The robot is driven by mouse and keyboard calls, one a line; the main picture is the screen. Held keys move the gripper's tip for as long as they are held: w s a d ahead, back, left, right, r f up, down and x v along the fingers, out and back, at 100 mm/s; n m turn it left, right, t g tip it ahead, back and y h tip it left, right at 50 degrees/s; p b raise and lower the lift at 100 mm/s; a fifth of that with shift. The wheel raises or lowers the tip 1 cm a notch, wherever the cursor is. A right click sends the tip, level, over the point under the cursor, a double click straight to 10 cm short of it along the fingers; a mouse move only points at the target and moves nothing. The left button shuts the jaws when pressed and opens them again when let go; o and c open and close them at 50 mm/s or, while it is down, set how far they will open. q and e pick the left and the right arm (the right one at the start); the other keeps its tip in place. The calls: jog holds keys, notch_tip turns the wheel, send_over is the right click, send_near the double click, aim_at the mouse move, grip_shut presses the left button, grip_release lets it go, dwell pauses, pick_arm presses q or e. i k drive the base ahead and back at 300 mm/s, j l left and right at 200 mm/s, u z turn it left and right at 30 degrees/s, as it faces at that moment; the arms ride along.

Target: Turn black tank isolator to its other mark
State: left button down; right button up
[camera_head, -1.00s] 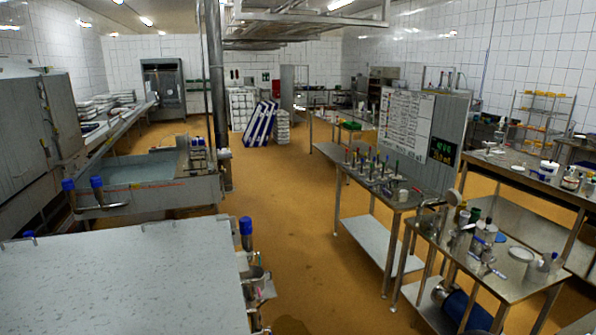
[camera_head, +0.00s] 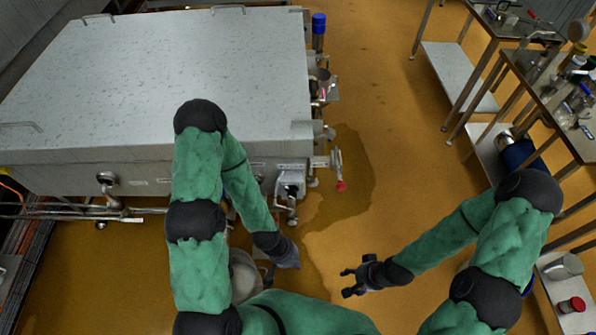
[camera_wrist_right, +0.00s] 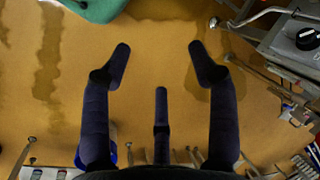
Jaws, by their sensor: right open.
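A round black knob (camera_wrist_right: 307,39) on a grey box shows at the top right edge of the right wrist view. It looks like the tank isolator; a small pale mark is on it, but I cannot read its setting. In the head view a grey box (camera_head: 290,184) sits on the front of the steel tank (camera_head: 170,80), near its right corner; its knob is not clear there. My right gripper (camera_head: 348,282) is open and empty, right of the tank and apart from it; its spread fingers show in the right wrist view (camera_wrist_right: 162,70). My left gripper (camera_head: 288,257) hangs below the grey box, its fingers unclear.
A valve with a red end (camera_head: 340,186) and a blue-topped fitting (camera_head: 319,22) stick out at the tank's right side. Pipes (camera_head: 70,208) run below its front. Steel tables (camera_head: 545,90) stand at the right. The orange floor (camera_head: 390,120) between is clear, with a wet patch.

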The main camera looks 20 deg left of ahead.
aim_at(292, 191)
jog(key=j+u, duration=0.1)
jog(key=u, duration=0.4)
jog(key=k+j+u, duration=0.1)
jog(key=u, duration=0.4)
jog(key=j+u, duration=0.2)
jog(key=u, duration=0.25)
jog(key=j+u, duration=0.1)
jog(key=j, duration=0.35)
